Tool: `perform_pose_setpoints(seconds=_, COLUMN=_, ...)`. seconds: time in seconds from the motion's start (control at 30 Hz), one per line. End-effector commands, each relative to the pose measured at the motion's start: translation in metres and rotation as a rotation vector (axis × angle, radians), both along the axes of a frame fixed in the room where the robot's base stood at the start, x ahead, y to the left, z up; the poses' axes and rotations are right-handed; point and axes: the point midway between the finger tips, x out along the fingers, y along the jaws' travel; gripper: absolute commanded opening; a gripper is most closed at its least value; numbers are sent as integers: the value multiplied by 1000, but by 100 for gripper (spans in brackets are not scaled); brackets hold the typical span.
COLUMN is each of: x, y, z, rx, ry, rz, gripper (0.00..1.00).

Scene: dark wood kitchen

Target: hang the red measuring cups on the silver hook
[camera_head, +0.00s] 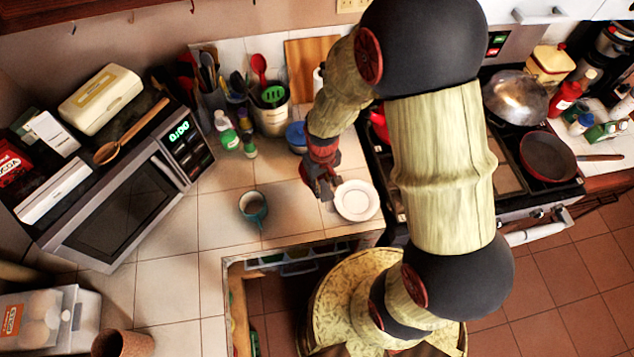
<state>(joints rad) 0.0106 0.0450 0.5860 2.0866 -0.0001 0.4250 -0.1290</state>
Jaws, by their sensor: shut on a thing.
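My gripper (322,187) is above the counter, just left of a white plate (356,200), pointing down. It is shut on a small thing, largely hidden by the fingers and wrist. Dark red shows around the fingers, but I cannot tell for sure whether it is the red measuring cups or part of my gripper. I see no red measuring cups clearly elsewhere. Several small hooks hang along the top left wall edge, among them a left hook (73,28) and a middle hook (131,16). They are too small to tell which is silver.
A teal mug (252,207) stands left of my gripper. A utensil crock (270,117) and green-labelled bottles (226,130) stand behind. A microwave (118,205) with a wooden spoon (130,132) and a bread box (100,98) on top fills the left. The counter between microwave and mug is clear.

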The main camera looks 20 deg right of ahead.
Motion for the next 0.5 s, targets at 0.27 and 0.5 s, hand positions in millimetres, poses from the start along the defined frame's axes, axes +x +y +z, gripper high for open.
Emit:
perform_pose_setpoints(seconds=0.27, x=-45, y=-3, z=30, rx=0, ry=-4, rz=0, gripper=0)
perform_pose_setpoints(seconds=0.5, x=-78, y=-4, z=44, rx=-1, ry=-4, rz=-1, gripper=0)
